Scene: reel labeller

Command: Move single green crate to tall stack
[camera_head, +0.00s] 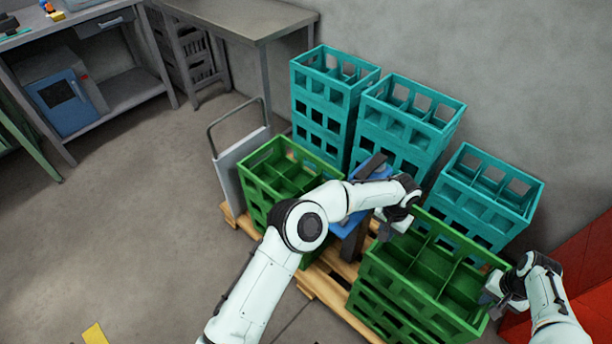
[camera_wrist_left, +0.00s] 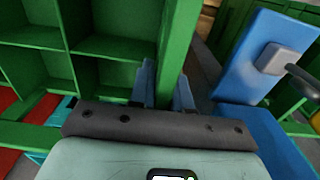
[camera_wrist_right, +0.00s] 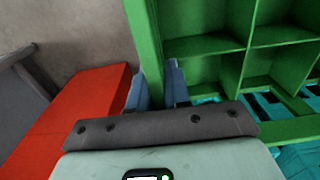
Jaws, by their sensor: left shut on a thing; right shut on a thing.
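A green divided crate (camera_head: 432,262) is at the front right in the head view, with more green crate wall (camera_head: 385,312) below it; I cannot tell if they touch. My left gripper (camera_head: 397,220) is shut on its left wall, which also shows in the left wrist view (camera_wrist_left: 178,50). My right gripper (camera_head: 497,294) is shut on its right wall, which shows in the right wrist view (camera_wrist_right: 145,45). The crate looks empty and about level. Another green crate stack (camera_head: 283,178) stands at the left of the wooden pallet (camera_head: 322,290).
Teal crate stacks (camera_head: 325,100), (camera_head: 405,125) and (camera_head: 485,195) stand along the wall. A blue object (camera_head: 350,228) sits between the green crates. A hand truck (camera_head: 240,165) stands left of the pallet. A red surface (camera_head: 585,265) lies at right. Floor at left is clear.

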